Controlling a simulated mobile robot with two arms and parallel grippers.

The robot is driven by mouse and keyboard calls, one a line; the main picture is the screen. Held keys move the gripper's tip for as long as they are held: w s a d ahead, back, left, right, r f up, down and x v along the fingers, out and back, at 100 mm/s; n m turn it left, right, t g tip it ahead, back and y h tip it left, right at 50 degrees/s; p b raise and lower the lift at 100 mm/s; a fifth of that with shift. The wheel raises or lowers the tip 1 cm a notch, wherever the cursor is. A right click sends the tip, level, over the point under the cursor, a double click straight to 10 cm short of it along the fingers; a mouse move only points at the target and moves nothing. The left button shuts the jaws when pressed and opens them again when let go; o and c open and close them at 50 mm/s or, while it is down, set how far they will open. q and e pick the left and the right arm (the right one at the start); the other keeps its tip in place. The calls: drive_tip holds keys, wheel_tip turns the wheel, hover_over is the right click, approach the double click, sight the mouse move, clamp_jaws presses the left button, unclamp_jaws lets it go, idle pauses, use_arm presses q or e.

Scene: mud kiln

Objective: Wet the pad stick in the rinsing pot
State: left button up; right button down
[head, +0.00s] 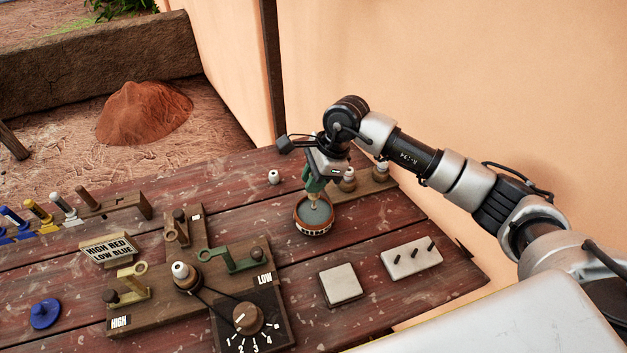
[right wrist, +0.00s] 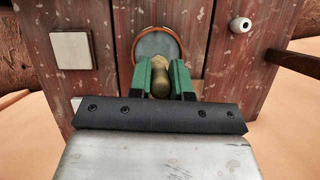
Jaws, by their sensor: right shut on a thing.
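The rinsing pot (head: 314,221) is a small brown bowl with a grey-blue surface inside, standing on the red plank table. It also shows in the right wrist view (right wrist: 139,49), partly covered by the stick and fingers. My right gripper (head: 315,188) has green fingers and is directly above the pot. It is shut on the pad stick (right wrist: 160,82), a tan handle between the fingers. In the head view the stick (head: 314,199) points down into the pot's opening. Whether its tip touches the liquid I cannot tell. My left gripper is out of view.
A rack with white-topped stoppers (head: 348,181) stands just behind the gripper. A white square block (head: 341,285) and a pegged white plate (head: 412,262) lie in front of the pot. A dial box (head: 248,318) and a lever board (head: 140,313) stand to the left.

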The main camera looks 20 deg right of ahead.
drive_tip(key=shift+r+p, duration=0.85)
drive_tip(key=shift+r, duration=1.45)
